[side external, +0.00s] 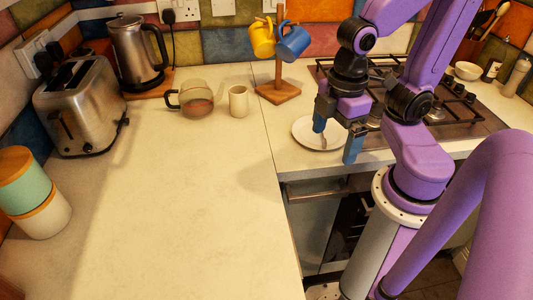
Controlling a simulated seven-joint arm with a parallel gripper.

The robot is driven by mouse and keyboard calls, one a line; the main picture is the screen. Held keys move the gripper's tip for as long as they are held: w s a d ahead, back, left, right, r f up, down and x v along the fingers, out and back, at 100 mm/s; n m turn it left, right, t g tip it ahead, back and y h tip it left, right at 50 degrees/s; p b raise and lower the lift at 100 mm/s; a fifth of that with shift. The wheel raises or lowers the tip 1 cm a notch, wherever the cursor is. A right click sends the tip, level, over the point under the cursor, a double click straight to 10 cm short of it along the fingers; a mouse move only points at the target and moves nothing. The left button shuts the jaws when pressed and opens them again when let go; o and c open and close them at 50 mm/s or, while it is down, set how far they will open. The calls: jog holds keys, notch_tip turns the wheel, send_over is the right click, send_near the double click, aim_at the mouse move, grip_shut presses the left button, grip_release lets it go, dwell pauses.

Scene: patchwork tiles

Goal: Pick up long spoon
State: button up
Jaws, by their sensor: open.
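My gripper (335,146) is open, pointing down over the white plate (301,138) at the counter's front edge by the hob. Its two blue fingers are apart, one above the plate and the other near the plate's right side. A small, thin, greyish object (323,142) shows on the plate just below the left finger. It may be part of the long spoon, but it is too small and covered to tell. Nothing is visibly held between the fingers.
A mug tree (279,92) with yellow and blue mugs stands behind the plate. The gas hob (465,122) lies to the right. A glass jug (196,108), cream cup (238,101), kettle (136,53) and toaster (82,104) stand left. The left counter's front (190,210) is clear.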

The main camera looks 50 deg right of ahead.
jog(key=shift+s+a+f, duration=0.1)
jog(key=shift+s+f, duration=0.15)
jog(key=shift+s, duration=0.2)
jog(key=shift+c, duration=0.7)
jog(key=shift+s+f, duration=0.1)
jog(key=shift+s, duration=0.1)
jog(key=c, duration=1)
jog(key=shift+c, duration=0.2)
jog(key=shift+w, duration=0.15)
